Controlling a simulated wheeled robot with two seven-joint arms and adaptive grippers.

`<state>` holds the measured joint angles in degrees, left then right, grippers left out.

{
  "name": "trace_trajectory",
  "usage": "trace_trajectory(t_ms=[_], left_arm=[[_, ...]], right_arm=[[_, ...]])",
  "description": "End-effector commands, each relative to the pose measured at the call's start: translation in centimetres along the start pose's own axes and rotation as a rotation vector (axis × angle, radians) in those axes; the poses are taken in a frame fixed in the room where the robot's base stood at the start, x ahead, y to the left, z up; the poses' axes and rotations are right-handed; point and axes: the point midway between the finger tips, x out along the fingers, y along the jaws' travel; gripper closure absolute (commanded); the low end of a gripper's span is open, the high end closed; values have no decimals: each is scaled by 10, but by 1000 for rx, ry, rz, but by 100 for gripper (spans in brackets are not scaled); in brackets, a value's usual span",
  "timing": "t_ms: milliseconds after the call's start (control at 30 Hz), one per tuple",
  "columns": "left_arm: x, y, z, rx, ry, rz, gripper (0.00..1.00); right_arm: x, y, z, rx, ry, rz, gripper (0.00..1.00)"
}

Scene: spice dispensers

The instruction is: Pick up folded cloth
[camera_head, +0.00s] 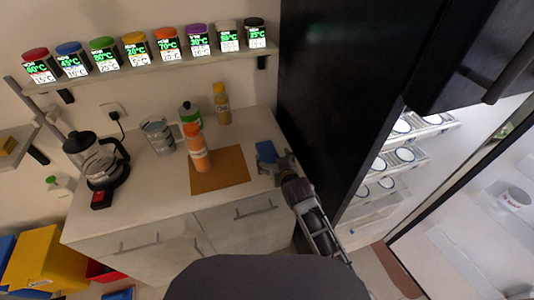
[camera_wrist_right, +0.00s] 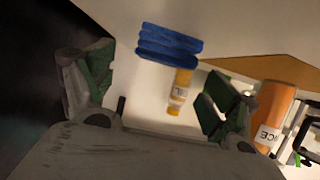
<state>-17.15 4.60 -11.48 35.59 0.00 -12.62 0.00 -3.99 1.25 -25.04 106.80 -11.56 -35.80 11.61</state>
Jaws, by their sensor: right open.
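The folded cloth (camera_head: 266,151) is blue and lies on the counter, right of the brown mat, near the dark cabinet. In the right wrist view the cloth (camera_wrist_right: 168,45) shows as a stack of blue layers, ahead of the gap between the fingers. My right gripper (camera_head: 272,164) is at the near side of the cloth, and its arm comes in from the lower right. In the wrist view the right gripper (camera_wrist_right: 150,90) is open, with a green-padded finger on each side and nothing between them. My left gripper is not in view.
An orange bottle (camera_head: 197,150) stands on the brown mat (camera_head: 222,179). A coffee maker (camera_head: 97,160), a metal pot (camera_head: 159,137), a green-capped bottle (camera_head: 190,115) and a yellow bottle (camera_head: 222,104) stand on the counter. The dark cabinet (camera_head: 325,80) closes off the right side.

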Motion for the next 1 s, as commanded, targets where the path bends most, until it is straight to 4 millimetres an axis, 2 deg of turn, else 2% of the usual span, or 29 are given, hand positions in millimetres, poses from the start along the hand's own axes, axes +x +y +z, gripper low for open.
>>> trace_trajectory(t_ms=[133,633,1000], left_arm=[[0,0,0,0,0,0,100],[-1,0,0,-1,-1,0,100],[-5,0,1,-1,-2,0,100]], right_arm=[[6,0,-1,0,1,0,12],[10,0,-1,0,0,0,12],[36,-2,-6,0,0,0,12]])
